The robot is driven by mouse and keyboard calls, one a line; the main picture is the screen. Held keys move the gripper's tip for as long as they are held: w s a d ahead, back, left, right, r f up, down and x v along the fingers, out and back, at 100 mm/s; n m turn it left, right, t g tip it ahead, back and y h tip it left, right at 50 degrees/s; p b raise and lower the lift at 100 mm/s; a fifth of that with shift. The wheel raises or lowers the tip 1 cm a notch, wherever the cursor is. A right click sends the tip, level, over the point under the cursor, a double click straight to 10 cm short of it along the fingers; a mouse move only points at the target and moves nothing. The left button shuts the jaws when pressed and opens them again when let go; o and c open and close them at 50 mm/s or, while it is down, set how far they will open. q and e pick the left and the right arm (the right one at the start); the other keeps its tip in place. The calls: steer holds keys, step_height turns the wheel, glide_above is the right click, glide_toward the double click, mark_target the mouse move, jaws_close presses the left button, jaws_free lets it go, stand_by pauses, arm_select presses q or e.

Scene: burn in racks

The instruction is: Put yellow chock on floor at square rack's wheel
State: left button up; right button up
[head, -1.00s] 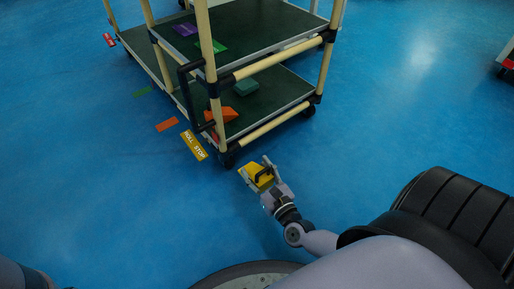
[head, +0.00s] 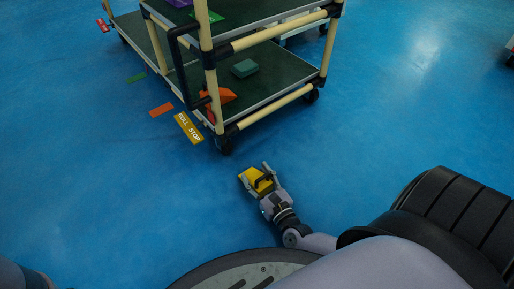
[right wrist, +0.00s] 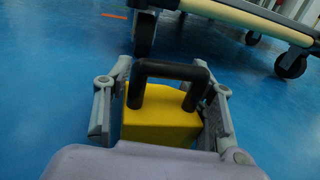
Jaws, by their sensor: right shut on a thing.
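The yellow chock (head: 256,184) has a black handle and is held by my right gripper (head: 259,176), just in front of the rack's near corner. In the right wrist view the chock (right wrist: 160,118) sits between the two grey fingers, with its black handle (right wrist: 172,70) arching above it. The rack (head: 274,109) has cream posts and dark green shelves. Its near caster wheel (head: 225,145) stands on the floor, apart from the chock. In the right wrist view that wheel (right wrist: 144,35) is beyond the chock, slightly left. My left gripper is not in view.
A yellow "ROLL STOP" label (head: 188,128) lies on the blue floor left of the near wheel. Orange (head: 161,110) and green (head: 136,77) floor marks lie farther back.

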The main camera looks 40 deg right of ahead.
steer(key=o, duration=0.9)
steer(key=shift+f, duration=0.15)
steer(key=o, duration=0.5)
steer(key=shift+o, duration=0.2)
